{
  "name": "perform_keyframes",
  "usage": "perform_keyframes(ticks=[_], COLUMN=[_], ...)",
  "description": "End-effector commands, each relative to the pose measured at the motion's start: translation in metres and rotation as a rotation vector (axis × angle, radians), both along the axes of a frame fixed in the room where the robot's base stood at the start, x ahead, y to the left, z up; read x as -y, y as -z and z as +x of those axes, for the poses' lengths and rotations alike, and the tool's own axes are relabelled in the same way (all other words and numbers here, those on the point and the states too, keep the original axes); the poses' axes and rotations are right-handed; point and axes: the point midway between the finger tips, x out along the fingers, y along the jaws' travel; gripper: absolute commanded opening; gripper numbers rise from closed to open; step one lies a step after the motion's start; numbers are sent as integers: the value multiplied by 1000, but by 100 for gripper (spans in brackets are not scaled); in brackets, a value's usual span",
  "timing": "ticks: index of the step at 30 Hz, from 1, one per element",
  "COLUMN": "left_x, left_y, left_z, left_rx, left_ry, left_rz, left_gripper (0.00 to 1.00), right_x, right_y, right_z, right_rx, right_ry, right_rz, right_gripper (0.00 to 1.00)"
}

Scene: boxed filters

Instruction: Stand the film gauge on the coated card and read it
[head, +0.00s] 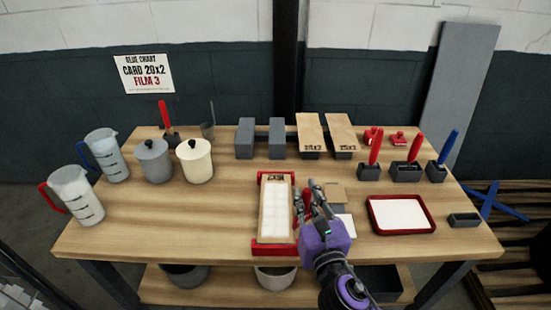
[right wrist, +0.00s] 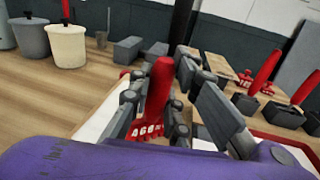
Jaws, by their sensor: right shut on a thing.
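The coated card (head: 276,212) lies in a red-ended frame (head: 274,247) at the middle of the table, with a white coating over most of it and a tan strip at its far end. My right gripper (head: 309,203) is just right of the card. It is shut on the red film gauge (right wrist: 160,92), which shows best in the right wrist view. The gauge is roughly upright, with pale marks along its lower edge. In the head view fingers hide much of it. I cannot tell whether it touches anything below. My left gripper is not in view.
A red tray with a white pad (head: 400,232) lies right of my gripper. Grey blocks (head: 245,138) and holders with red and blue handles line the back. Jugs (head: 74,195) and pots (head: 195,160) stand left.

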Motion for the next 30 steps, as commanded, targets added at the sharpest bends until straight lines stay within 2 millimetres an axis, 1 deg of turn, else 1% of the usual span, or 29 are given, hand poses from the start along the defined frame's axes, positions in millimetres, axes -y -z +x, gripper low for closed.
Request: perform_keyframes(ticks=[1,3,6,10,14,22,27,30], left_x=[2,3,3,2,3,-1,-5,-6], left_y=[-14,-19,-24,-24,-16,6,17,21], left_z=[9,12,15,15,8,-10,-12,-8], left_rx=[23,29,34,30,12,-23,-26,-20], left_ry=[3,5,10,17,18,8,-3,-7], left_rz=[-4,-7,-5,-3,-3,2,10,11], left_gripper=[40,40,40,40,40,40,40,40], right_x=[-16,-35,-54,-66,-69,-69,-69,-69], right_y=[-25,-36,-47,-51,-45,-17,3,10], right_z=[19,38,55,66,68,67,66,66], right_rx=[26,30,33,31,23,13,12,17], right_ry=[-28,-62,-97,-119,-124,-123,-124,-124], right_rz=[-1,-7,-14,-20,-20,-17,-17,-18], right_gripper=[0,0,0,0,0,0,0,0])
